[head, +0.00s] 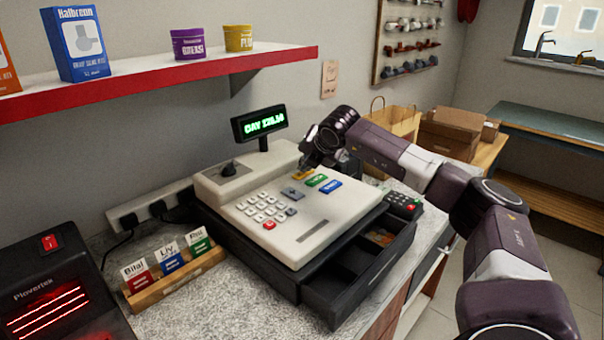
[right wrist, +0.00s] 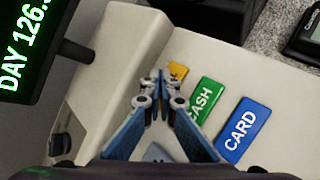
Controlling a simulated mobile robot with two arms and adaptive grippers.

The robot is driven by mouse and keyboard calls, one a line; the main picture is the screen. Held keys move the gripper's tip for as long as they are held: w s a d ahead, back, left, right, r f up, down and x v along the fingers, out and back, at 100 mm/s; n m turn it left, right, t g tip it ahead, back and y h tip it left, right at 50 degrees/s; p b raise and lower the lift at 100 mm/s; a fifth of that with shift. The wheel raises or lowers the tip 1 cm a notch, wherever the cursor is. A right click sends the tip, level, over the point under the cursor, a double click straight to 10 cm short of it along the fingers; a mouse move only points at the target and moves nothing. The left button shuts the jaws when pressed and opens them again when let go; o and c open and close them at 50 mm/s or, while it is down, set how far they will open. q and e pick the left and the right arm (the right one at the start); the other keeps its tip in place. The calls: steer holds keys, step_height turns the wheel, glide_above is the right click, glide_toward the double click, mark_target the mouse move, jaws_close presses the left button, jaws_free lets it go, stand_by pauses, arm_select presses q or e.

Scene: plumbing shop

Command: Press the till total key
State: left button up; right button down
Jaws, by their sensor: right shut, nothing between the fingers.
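The till (head: 325,225) stands on the speckled counter. Its sloped top carries pale number keys (head: 262,207), a red key (head: 269,225), a grey-blue key (head: 292,193), a yellow key (head: 303,174), a green CASH key (right wrist: 200,100) and a blue CARD key (right wrist: 242,130). I cannot read which one is the total key. My right gripper (head: 308,163) is shut and empty, with its tips close by the yellow key, which they partly cover in the right wrist view (right wrist: 178,70). Whether they touch it I cannot tell. The lit green display (head: 264,121) reads "DAY" and a sum. My left gripper is out of view.
The till's cash drawer (head: 370,262) is open at the front right. A card terminal (head: 403,206) lies to its right. A wooden holder with name cards (head: 172,275) and a scanner with red lines (head: 45,290) stand left. A red-edged shelf (head: 180,85) hangs above.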

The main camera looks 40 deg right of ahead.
mark_target(305, 174)
steer(key=shift+r, duration=0.55)
steer(key=shift+r+p, duration=1.6)
steer(key=shift+r, duration=1.35)
